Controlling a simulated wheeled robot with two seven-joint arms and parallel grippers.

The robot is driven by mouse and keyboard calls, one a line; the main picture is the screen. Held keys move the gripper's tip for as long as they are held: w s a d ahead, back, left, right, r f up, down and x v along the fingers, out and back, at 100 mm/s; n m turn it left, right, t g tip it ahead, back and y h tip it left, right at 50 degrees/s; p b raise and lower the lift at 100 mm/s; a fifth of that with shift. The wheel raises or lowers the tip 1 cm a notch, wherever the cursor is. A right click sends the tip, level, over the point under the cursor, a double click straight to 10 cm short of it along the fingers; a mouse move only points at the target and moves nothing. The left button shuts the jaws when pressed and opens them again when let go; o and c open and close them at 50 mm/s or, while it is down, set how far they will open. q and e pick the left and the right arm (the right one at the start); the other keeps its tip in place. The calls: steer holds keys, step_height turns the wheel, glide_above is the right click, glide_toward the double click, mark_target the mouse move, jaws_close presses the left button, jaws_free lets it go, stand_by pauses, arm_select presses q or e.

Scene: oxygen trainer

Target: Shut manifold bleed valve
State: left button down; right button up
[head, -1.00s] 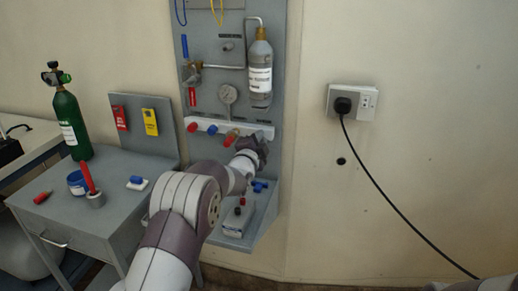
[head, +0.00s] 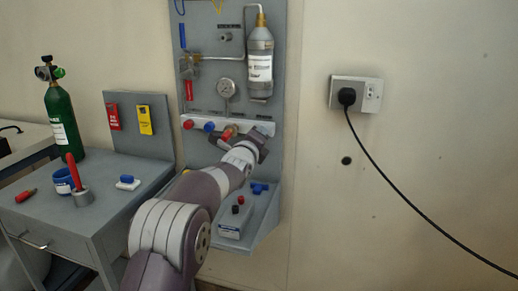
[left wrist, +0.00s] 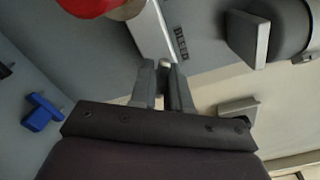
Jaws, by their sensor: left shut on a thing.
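The white manifold bar (head: 262,125) crosses the grey wall panel, with red and blue knobs along it. In the left wrist view, the bar's end (left wrist: 150,32) lies beside a "BLEED" label (left wrist: 181,43). My left gripper (head: 262,143) is at the right end of the bar. In the left wrist view my left gripper (left wrist: 164,72) has its fingers close together on a small part by the label, which I take as the bleed valve. Only a pale bit shows between the tips; the fingers hide the rest. My right gripper is out of view.
A pressure gauge (head: 227,88) and grey cylinder (head: 260,60) are above the bar. A shelf below holds a labelled box (head: 235,222) and a blue part (head: 259,188). A green bottle (head: 63,120) stands left. The wall to the right has a plugged-in cord (head: 400,198).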

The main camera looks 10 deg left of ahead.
arm_select(q)
steer(key=m+b, duration=0.2)
steer(key=f+m+b, duration=0.1)
steer(key=b, duration=0.1)
steer(key=shift+m, duration=0.4)
steer(key=m+b, duration=0.2)
steer(key=shift+a+r+m, duration=0.1)
steer(key=shift+r+m, duration=0.05)
steer(key=shift+m, duration=0.15)
steer(key=shift+m+b, duration=0.6)
steer(key=shift+m, duration=0.6)
steer(key=shift+r+m+b, duration=0.15)
steer(key=shift+m+b, duration=0.2)
steer(key=shift+m, duration=0.95)
steer(key=shift+a+m, duration=0.1)
steer(key=shift+m, duration=0.2)
steer(key=c, duration=1.2)
jaws_free()
